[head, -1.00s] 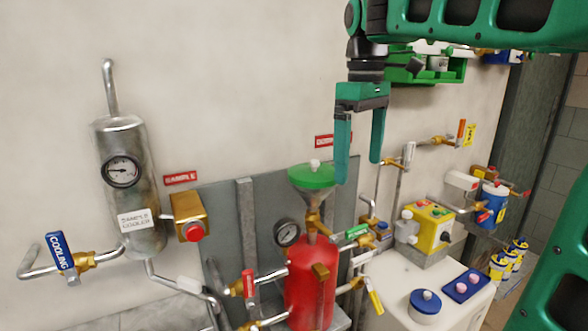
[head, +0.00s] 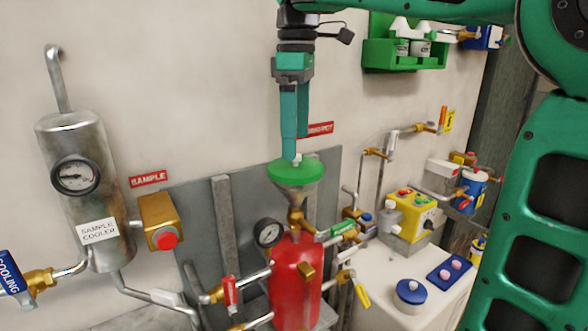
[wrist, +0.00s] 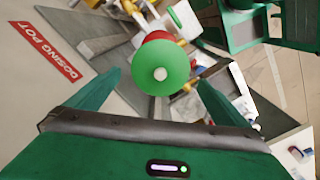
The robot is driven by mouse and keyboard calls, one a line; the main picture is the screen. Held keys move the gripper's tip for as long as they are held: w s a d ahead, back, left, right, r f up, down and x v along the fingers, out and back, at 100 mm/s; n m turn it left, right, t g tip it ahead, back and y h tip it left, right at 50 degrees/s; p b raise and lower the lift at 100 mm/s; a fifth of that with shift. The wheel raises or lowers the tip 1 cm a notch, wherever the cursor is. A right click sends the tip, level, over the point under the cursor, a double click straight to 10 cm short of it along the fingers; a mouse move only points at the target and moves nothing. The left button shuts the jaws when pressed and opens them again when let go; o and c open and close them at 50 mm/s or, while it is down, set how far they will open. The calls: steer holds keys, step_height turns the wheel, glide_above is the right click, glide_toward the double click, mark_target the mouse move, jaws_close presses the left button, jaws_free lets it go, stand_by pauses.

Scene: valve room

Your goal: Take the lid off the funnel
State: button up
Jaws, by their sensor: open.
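The green lid (head: 305,171) sits on top of the metal funnel (head: 297,194), which stands above the red dosing pot (head: 295,275). The lid has a small white knob (head: 296,158) at its middle. In the wrist view the round green lid (wrist: 160,68) and its white knob (wrist: 160,74) lie ahead, between my finger lines. My gripper (head: 290,155) points down right above the lid, its tips near the knob's height. In the wrist view my gripper (wrist: 159,85) is open and empty. Whether a finger touches the knob cannot be told.
A pressure gauge (head: 269,232) and several valve handles surround the pot. The steel sample cooler (head: 85,190) is on the left. A white bench (head: 400,295) with a blue round lid (head: 410,291) is on the right.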

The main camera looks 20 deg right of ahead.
mark_target(296, 163)
steer(key=shift+w+a+f, duration=0.1)
steer(key=shift+f, duration=2.5)
steer(key=c, duration=0.8)
